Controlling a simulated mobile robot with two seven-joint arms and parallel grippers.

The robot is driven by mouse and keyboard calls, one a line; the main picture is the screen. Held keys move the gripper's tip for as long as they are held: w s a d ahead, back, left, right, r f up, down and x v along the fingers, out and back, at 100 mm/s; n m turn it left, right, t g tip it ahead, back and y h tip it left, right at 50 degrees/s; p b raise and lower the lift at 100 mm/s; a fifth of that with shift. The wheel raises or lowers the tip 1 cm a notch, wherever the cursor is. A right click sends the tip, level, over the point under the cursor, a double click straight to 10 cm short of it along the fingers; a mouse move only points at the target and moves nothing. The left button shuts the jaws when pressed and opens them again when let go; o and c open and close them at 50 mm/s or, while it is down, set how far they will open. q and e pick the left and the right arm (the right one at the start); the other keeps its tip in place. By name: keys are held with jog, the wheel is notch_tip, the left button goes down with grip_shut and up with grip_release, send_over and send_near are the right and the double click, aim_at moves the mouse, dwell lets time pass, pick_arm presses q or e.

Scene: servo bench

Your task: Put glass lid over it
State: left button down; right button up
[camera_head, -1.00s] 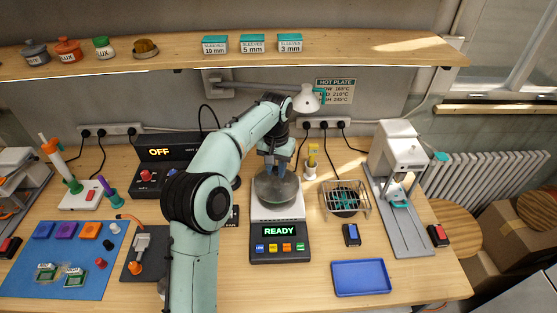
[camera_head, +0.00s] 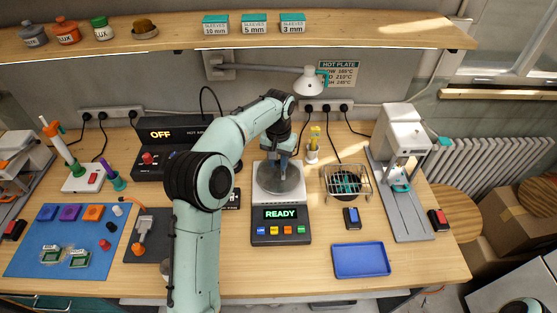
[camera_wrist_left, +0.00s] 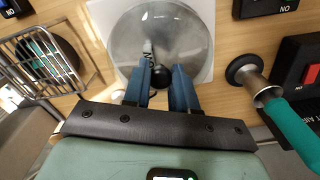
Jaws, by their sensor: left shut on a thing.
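My left gripper (camera_head: 284,172) is shut on the dark knob (camera_wrist_left: 160,76) of the clear glass lid (camera_wrist_left: 158,30). In the head view the round lid (camera_head: 281,183) is over the pale top of the hot plate (camera_head: 281,205), whose display reads READY. The lid looks level and roughly centred on the plate. I cannot tell whether its rim touches the plate. A small metallic shape shows through the glass near the knob in the wrist view, but I cannot make out what it is. My right gripper is not in view.
A wire basket (camera_head: 347,183) and a blue-and-black switch (camera_head: 352,218) stand right of the plate. A blue tray (camera_head: 361,260) is at the front right. The press (camera_head: 402,160) stands farther right.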

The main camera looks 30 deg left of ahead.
aim_at(278, 162)
pick_arm(q)
jog(key=shift+f, duration=0.55)
jog(key=c, duration=0.8)
grip_release()
notch_tip(278, 162, up, 13)
jog(key=shift+r, duration=0.2)
